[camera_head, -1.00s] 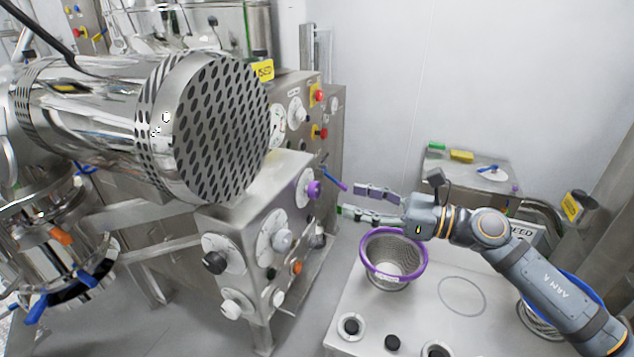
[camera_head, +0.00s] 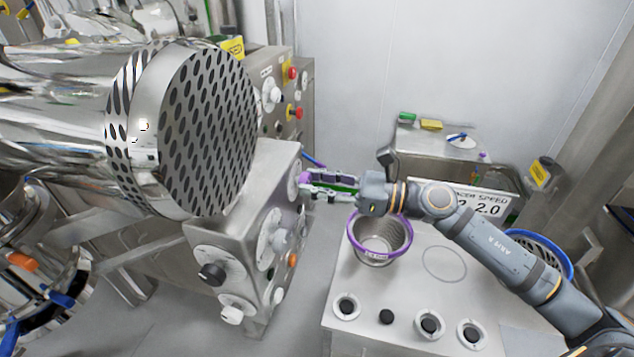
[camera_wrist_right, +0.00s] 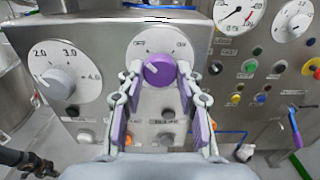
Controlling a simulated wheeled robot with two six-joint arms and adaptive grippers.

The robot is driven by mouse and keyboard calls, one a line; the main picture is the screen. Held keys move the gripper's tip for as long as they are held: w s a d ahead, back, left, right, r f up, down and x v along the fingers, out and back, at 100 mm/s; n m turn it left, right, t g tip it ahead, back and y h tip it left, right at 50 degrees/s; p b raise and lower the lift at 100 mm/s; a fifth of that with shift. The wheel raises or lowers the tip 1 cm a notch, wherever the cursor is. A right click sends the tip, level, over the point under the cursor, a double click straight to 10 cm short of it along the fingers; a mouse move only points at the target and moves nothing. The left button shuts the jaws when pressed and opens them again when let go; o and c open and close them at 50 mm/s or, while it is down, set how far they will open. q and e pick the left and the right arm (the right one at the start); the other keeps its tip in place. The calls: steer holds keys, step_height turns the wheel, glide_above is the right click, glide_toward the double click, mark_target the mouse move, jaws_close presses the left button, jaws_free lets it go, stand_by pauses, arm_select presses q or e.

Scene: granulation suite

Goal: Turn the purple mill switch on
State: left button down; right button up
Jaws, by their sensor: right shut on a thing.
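The purple mill switch (camera_wrist_right: 158,68) is a round knob on a white dial plate (camera_wrist_right: 163,40) on the steel control box. In the right wrist view its pointer mark tilts toward the upper left. My right gripper (camera_wrist_right: 157,84) has its two purple-padded fingers on either side of the knob, closed on it. In the head view the right gripper (camera_head: 309,185) reaches the box's right face from the right, and its fingers mostly hide the knob. My left gripper is not in view.
A large perforated steel drum (camera_head: 210,130) hangs over the control box (camera_head: 265,165). Other knobs, such as a grey speed dial (camera_wrist_right: 62,80), sit close by. A purple-rimmed sieve (camera_head: 380,240) stands on the steel table (camera_head: 400,285) below my right arm.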

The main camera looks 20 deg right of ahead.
steer(key=shift+c, duration=1.2)
steer(key=shift+m, duration=0.6)
steer(key=shift+m+b, duration=0.3)
steer(key=shift+m, duration=0.3)
steer(key=m, duration=0.2)
steer(key=shift+m, duration=0.4)
steer(key=m, duration=0.3)
steer(key=shift+m, duration=0.3)
steer(key=m+p, duration=0.1)
steer(key=m, duration=0.3)
steer(key=shift+r+m+p, duration=0.1)
steer(key=shift+m+p, duration=0.2)
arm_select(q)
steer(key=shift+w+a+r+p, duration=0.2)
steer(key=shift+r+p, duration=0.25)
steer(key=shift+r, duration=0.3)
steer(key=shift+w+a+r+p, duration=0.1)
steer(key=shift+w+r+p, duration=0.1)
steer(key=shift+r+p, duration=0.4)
arm_select(e)
steer(key=shift+m, duration=2.2)
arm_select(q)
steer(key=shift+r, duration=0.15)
